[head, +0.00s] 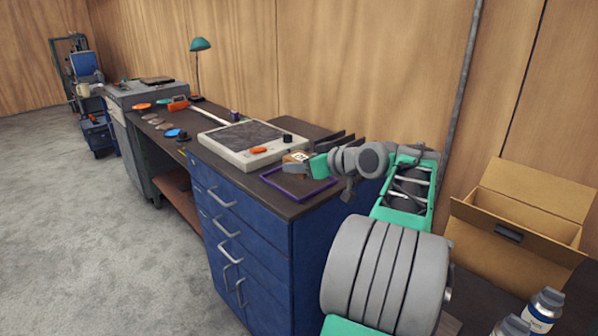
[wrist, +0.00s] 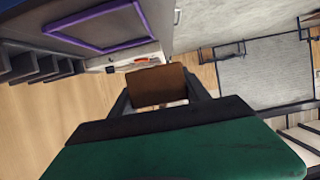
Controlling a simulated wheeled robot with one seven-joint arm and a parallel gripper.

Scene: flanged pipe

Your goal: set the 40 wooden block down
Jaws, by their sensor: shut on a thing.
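The wooden block (head: 296,157), a small tan cube with a dark mark on its face, is between the jaws of my gripper (head: 300,164) above the dark top of the blue cabinet. In the wrist view the block (wrist: 157,86) shows as a brown face held between the two dark fingers of my gripper (wrist: 160,92). The gripper is shut on it. Just below and in front lies a purple square outline (head: 298,187) on the cabinet top; it also shows in the wrist view (wrist: 95,28). I cannot tell the exact gap between block and surface.
A pale flat device (head: 250,142) with a dark panel and an orange item lies left of the block. Dark upright slats (head: 328,142) stand behind. An open cardboard box (head: 520,222) and bottles (head: 543,308) are at right. Grey floor (head: 110,240) is free at left.

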